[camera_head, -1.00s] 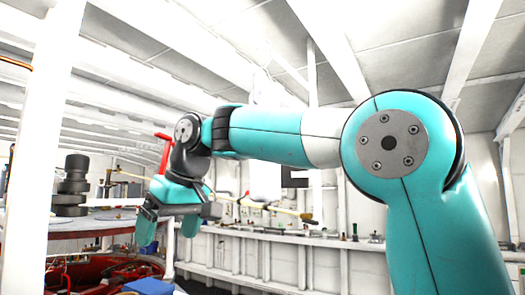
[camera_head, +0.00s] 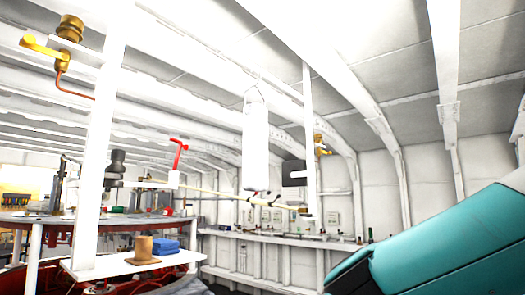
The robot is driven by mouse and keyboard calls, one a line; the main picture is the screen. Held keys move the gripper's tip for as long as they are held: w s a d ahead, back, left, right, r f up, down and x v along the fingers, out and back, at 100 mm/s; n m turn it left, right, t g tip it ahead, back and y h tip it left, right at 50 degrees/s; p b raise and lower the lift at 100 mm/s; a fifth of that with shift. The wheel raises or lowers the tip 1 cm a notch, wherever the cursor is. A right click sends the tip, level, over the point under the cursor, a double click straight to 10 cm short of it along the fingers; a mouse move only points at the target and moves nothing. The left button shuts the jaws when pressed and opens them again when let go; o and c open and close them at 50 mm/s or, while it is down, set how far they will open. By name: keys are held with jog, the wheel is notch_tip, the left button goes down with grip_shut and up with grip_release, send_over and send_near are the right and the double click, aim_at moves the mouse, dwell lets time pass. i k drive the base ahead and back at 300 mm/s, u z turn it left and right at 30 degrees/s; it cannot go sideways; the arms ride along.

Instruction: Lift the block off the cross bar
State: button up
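A thin tan bar (camera_head: 226,193) runs across the middle of the view, sloping slightly down to the right. A small dark-and-white thing (camera_head: 261,195) is at its middle; I cannot tell whether it rests on the bar or is behind it. A dark grey block (camera_head: 293,172) shows above the bar's right end, beside a thin white post (camera_head: 309,130). I cannot tell which of these is the task's block. My gripper is out of view; only a teal link of my arm shows at the lower right.
A thick white post (camera_head: 95,160) stands at the left, with a white shelf (camera_head: 115,266) holding a brown spool (camera_head: 143,249) and a folded blue thing (camera_head: 165,246). A red handle (camera_head: 178,153) rises nearby. A cluttered wall ledge (camera_head: 270,240) runs behind.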

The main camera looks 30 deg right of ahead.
aim_at(255, 176)
jog(key=k, duration=0.25)
jog(key=z, duration=0.85)
jog(key=i, duration=0.6)
jog(key=u, duration=0.3)
